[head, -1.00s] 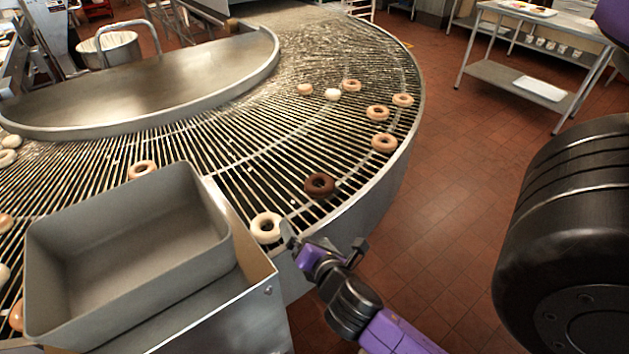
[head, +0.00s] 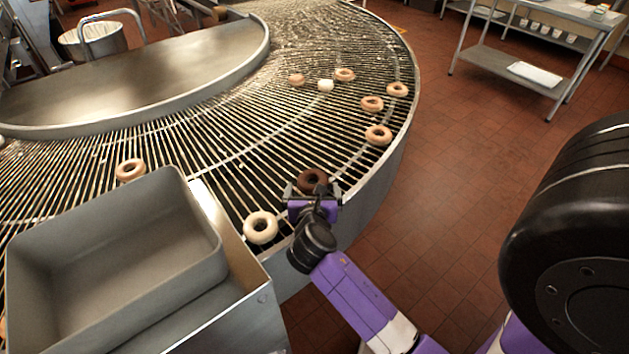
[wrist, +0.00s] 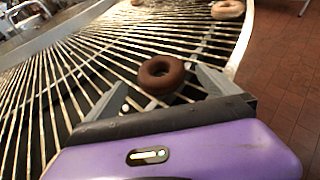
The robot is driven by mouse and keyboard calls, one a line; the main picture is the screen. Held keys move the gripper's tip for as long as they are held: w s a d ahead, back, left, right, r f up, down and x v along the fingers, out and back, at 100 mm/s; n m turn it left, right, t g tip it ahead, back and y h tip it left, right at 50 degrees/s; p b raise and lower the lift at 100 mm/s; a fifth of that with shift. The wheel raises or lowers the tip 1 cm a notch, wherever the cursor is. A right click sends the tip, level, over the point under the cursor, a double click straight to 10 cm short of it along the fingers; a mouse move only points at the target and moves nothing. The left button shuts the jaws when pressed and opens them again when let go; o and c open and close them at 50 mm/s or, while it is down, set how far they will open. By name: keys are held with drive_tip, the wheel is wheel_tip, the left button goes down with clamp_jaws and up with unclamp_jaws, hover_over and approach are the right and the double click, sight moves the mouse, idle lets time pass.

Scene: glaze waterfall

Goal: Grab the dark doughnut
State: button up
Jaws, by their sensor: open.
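The dark doughnut (head: 312,180) lies on the curved wire conveyor (head: 235,160), near its outer edge. It is chocolate brown with a hole in the middle. My gripper (head: 314,190) is open, just on the near side of the doughnut. In the wrist view the dark doughnut (wrist: 161,75) sits ahead of the palm, between the two spread fingers of my gripper (wrist: 165,85). I cannot tell whether either finger touches it. The gripper hides part of its near edge in the head view.
A pale doughnut (head: 261,227) lies close to the left of my gripper. A grey metal bin (head: 115,255) stands at the near left. Several light doughnuts, including one tan doughnut (head: 378,134), lie farther along the conveyor. Open tiled floor (head: 460,170) is at the right.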

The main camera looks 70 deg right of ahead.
sight(313, 186)
drive_tip(key=x, duration=0.5)
drive_tip(key=shift+s+a+f, duration=0.1)
drive_tip(key=shift+a+f, duration=0.05)
drive_tip(key=shift+f, duration=0.2)
drive_tip(key=shift+c, duration=0.2)
drive_tip(key=c, duration=1.2)
drive_tip(key=shift+c, duration=0.3)
drive_tip(key=shift+r, duration=0.15)
